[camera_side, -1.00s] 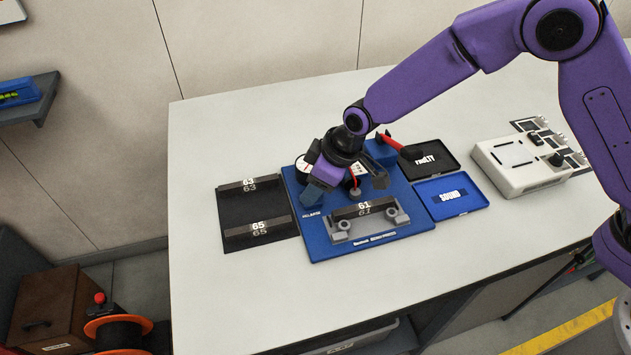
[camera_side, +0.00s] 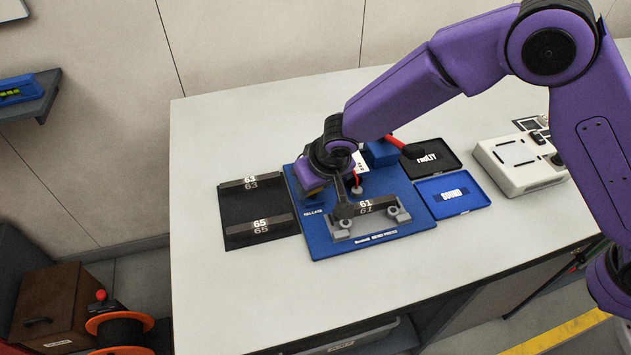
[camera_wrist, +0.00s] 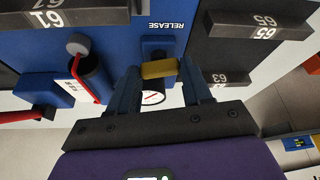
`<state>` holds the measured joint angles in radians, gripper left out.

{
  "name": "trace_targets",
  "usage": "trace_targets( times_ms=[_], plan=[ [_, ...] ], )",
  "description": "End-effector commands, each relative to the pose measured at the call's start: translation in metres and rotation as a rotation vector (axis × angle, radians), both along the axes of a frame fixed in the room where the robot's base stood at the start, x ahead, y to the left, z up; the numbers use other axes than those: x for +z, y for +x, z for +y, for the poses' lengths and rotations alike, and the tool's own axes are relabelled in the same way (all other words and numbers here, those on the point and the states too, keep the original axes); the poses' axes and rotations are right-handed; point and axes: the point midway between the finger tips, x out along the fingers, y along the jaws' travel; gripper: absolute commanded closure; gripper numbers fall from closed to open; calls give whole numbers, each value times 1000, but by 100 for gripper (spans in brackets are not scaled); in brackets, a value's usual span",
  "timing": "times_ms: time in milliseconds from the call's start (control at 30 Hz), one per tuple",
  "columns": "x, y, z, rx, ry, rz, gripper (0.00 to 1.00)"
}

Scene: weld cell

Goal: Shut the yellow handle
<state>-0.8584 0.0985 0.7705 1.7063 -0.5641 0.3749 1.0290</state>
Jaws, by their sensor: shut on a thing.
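The yellow handle (camera_wrist: 160,68) sits on a blue block beside the word RELEASE in the wrist view, between the two fingers of my gripper (camera_wrist: 163,70). The gripper is shut on it. The handle is mostly hidden there by my wrist. Bar 61 (camera_side: 378,207) lies across the grey supports at the front of the press. The round gauge (camera_wrist: 153,97) is partly hidden behind my fingers.
A red lever (camera_side: 392,141) rises at the back of the press. Bars 63 (camera_side: 238,183) and 65 (camera_side: 270,224) lie on a black mat at left. Black FAULTY (camera_side: 440,165) and blue SOUND (camera_side: 445,208) trays stand at right. The front of the table is clear.

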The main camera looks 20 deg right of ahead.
Motion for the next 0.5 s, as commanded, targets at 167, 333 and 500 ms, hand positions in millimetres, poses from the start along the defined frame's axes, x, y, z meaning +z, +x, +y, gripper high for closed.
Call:
trace_targets(
  times_ms=[167, 333, 500],
  plan=[
    [-1, -2, 1, -114, -4, 3, 82],
    [-1, -2, 1, -190, -3, 4, 82],
    [-1, -2, 2, -231, -2, 4, 82]
  ],
)
